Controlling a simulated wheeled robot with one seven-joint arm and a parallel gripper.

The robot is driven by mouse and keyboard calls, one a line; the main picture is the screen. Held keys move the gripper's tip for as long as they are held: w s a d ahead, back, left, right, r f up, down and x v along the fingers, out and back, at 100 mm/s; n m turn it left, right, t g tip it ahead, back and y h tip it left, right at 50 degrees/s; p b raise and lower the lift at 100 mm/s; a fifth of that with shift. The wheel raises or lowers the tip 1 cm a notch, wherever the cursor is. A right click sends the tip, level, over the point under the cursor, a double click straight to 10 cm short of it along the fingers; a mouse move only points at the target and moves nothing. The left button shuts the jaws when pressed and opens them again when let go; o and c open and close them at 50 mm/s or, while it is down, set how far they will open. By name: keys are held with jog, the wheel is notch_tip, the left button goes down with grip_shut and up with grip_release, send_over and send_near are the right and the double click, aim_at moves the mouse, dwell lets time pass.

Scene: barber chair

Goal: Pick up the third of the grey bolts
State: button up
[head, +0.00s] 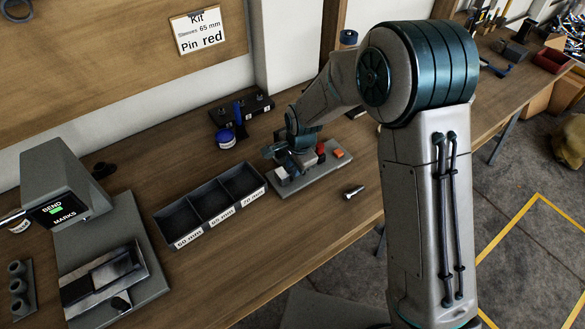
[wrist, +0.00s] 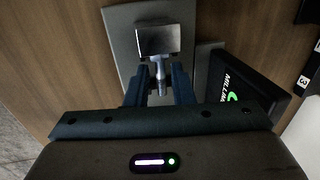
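One grey bolt (head: 354,191) lies on the bench, right of a grey plate (head: 292,188), in the head view. In the wrist view a slim grey metal piece, seemingly a bolt (wrist: 158,76), points away from a shiny metal block (wrist: 158,40) on a grey plate (wrist: 121,22). My gripper (wrist: 158,80) is open, with a dark finger on either side of this piece and gaps visible. In the head view my gripper (head: 285,155) is over the left part of the plate, and my arm partly hides it. I cannot tell which bolt is the third.
A black three-compartment tray (head: 212,205) stands left of the plate. A blue-and-white container (head: 225,139) and a black rack (head: 242,108) are behind. A grey bending device (head: 65,185) is at left. In the wrist view a black display box (wrist: 243,93) sits close right of the fingers.

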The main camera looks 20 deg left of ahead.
jog(key=shift+f, duration=0.3)
grip_shut()
jog(key=shift+r, duration=0.2)
